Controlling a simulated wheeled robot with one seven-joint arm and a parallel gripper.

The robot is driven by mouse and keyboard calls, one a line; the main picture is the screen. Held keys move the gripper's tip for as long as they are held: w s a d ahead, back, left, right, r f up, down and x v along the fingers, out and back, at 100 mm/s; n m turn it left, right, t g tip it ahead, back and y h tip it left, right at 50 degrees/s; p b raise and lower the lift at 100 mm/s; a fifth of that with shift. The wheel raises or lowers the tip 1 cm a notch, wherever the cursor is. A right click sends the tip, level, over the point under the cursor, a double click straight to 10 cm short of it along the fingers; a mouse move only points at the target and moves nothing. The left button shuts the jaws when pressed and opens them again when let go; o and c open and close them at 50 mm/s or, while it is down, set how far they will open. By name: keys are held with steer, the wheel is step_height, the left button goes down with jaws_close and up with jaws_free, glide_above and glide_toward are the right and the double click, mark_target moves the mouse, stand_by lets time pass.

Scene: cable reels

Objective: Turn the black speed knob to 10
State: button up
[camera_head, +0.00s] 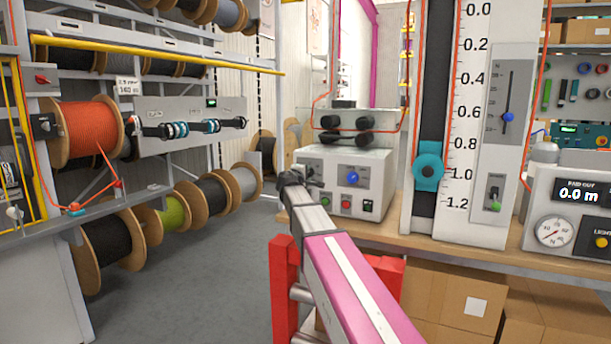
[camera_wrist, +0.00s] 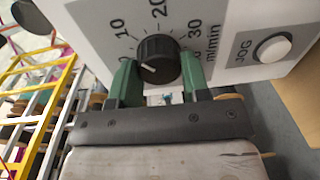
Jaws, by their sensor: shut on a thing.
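The black speed knob (camera_wrist: 158,58) is on a white panel (camera_wrist: 95,20) in the wrist view. Its dial shows 10, 20 and 30 with a m/min label, and a partly covered 0 at the left. The white pointer line points left, toward the 0 side below the 10 mark. My gripper (camera_wrist: 160,70) has one green finger on each side of the knob and is shut on it. In the head view my gripper (camera_head: 291,181) is at the left front of the white control box (camera_head: 367,195), and the knob is mostly hidden behind it.
A JOG button (camera_wrist: 272,47) sits right of the dial. The box also has a blue knob (camera_head: 352,177), a red button (camera_head: 346,204) and a green button (camera_head: 368,206). A tall scale with a teal slider (camera_head: 428,170) stands right. Cable reels (camera_head: 88,134) fill the left shelves.

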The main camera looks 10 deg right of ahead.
stand_by(0.4)
steer(key=o, duration=0.9)
steer(key=shift+s, duration=0.1)
steer(key=v, duration=1)
steer(key=shift+s+a, duration=0.2)
steer(key=shift+s, duration=0.05)
